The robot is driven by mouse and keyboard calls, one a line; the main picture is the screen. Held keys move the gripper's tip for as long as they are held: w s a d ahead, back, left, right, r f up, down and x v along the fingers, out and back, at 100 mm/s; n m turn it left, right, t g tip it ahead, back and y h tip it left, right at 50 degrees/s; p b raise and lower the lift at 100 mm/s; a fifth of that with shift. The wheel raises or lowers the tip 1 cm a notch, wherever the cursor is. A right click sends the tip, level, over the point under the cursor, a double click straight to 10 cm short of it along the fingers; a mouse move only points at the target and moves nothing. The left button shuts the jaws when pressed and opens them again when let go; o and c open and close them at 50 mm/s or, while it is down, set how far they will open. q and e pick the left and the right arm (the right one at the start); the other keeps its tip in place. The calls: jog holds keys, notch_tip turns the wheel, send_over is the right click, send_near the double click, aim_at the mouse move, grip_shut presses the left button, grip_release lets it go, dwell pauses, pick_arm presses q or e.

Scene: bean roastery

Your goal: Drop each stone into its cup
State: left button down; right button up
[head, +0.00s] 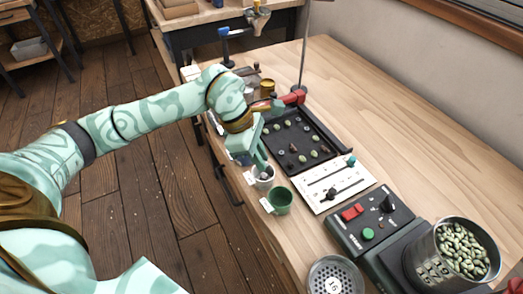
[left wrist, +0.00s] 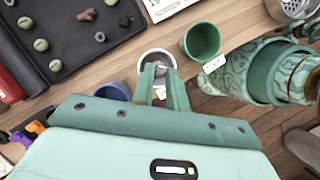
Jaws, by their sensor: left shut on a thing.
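My left gripper (head: 262,166) points down at the white cup (head: 265,184). In the left wrist view its fingertips (left wrist: 163,78) are shut on a small grey stone (left wrist: 160,68), over the mouth of the white cup (left wrist: 144,58). The fingers hide part of the cup's inside. The green cup (head: 280,201) stands nearer me; it also shows in the left wrist view (left wrist: 202,41). The blue cup (left wrist: 114,91) is on the other side, partly hidden by my gripper. The black tray (head: 322,164) holds green beans and some brown and grey pieces. My right gripper is not in view.
A white panel with a slider (head: 333,185) and a dark control box (head: 371,221) with red and green buttons line the bench. A metal canister of beans (head: 437,262) and a perforated metal cup (head: 335,276) stand near me. The right side of the bench (head: 400,135) is clear.

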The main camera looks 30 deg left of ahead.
pick_arm(q)
jog(key=shift+f+b, duration=0.3)
jog(key=shift+f, duration=0.55)
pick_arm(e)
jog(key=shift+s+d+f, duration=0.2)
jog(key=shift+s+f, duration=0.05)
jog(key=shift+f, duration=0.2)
pick_arm(q)
jog(key=shift+r, duration=0.1)
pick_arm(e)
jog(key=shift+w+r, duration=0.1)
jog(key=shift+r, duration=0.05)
pick_arm(q)
jog(key=c, duration=1.3)
grip_release()
jog(key=p+v, duration=0.5)
jog(key=v, duration=1.1)
jog(key=shift+r, duration=0.15)
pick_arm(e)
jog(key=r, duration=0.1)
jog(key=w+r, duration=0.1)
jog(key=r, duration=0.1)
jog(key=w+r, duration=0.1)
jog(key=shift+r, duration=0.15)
